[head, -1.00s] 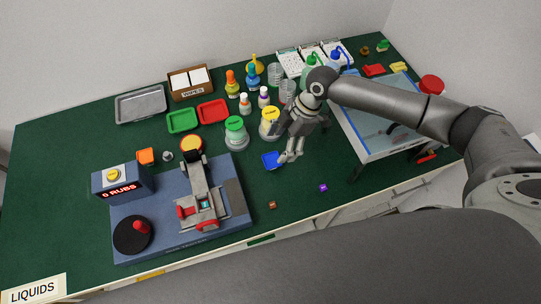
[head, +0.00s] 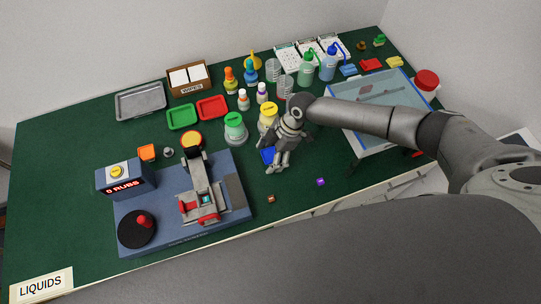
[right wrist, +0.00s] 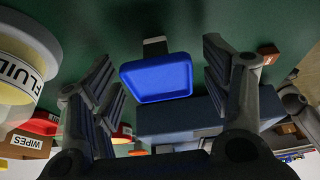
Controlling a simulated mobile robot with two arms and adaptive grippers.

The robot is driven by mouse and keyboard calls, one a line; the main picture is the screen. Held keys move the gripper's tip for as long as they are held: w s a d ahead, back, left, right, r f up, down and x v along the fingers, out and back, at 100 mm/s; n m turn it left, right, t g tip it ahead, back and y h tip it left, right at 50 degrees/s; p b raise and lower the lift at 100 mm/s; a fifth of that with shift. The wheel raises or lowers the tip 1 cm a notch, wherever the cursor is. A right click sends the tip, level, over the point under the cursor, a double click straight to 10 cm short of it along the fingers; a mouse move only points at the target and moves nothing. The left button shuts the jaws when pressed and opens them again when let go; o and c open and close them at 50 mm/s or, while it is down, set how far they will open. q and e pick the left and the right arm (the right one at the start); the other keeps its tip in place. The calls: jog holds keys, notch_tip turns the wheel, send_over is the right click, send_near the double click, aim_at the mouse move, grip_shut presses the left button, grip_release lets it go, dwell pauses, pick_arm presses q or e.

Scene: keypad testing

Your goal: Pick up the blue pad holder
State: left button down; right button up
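The blue pad holder (head: 267,155) is a small shallow tray on the green table, partly hidden behind my right gripper (head: 277,164) in the head view. In the right wrist view the whole blue tray (right wrist: 157,82) shows, with a grey tab at its far edge. The right gripper (right wrist: 160,72) is open, with its fingers to either side of the tray in that view. I see a gap on both sides and no clear contact. My left gripper is not in view.
A yellow-lidded jar (head: 268,115) stands just behind the holder, and a green-lidded jar (head: 235,128) to its left. The blue keypad rig (head: 135,208) is at left. A clear bin (head: 375,125) is at right.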

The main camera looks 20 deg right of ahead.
jog(key=c, duration=1.1)
jog(key=shift+c, duration=0.2)
jog(key=shift+r, duration=0.15)
